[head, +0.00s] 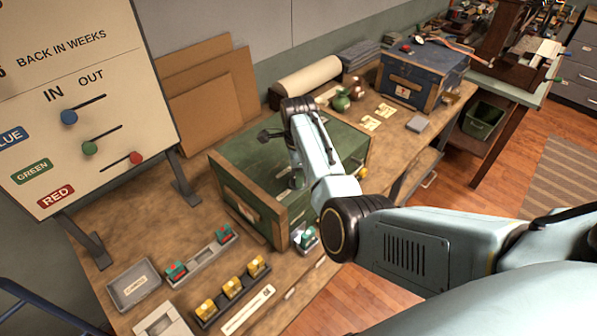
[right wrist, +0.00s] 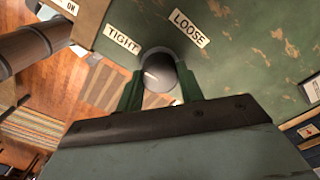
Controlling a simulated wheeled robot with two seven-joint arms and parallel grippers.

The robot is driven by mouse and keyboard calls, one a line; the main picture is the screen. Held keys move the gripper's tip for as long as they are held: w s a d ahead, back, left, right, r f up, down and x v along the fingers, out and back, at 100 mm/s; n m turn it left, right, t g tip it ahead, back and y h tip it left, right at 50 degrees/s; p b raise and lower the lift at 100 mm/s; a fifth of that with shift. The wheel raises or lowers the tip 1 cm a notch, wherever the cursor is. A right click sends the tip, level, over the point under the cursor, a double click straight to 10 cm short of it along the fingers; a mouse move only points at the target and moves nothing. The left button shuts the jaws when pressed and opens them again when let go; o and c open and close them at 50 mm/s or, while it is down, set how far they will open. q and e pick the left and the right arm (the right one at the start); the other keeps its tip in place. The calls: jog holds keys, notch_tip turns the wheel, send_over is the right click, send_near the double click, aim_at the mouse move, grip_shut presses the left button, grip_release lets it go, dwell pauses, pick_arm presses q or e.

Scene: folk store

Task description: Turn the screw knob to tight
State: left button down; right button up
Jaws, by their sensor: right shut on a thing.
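The screw knob (right wrist: 160,72) is a dark, round knob on a worn green surface. Two white labels stand beyond it in the right wrist view: TIGHT (right wrist: 122,40) to its upper left and LOOSE (right wrist: 189,28) to its upper right. A pale streak shows on the knob; I cannot tell whether it is a pointer or a glint. My right gripper (right wrist: 160,90) is shut on the knob, one green finger on each side. In the head view my right arm reaches over the green chest (head: 233,199) and mostly hides the knob. My left gripper is out of view.
The chest stands on a wooden workbench (head: 105,262). Small racks with yellow clips (head: 232,288) lie in front left, and a sign board with sliders (head: 80,80) stands behind left. A blue box (head: 420,82) is at the back right. Bare floor (head: 520,185) lies right.

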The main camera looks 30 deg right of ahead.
jog(key=shift+w+m, duration=0.1)
jog(key=shift+m, duration=0.6)
jog(key=shift+r, duration=0.1)
jog(key=o, duration=1)
notch_tip(320, 180, up, 13)
jog(key=shift+r, duration=0.15)
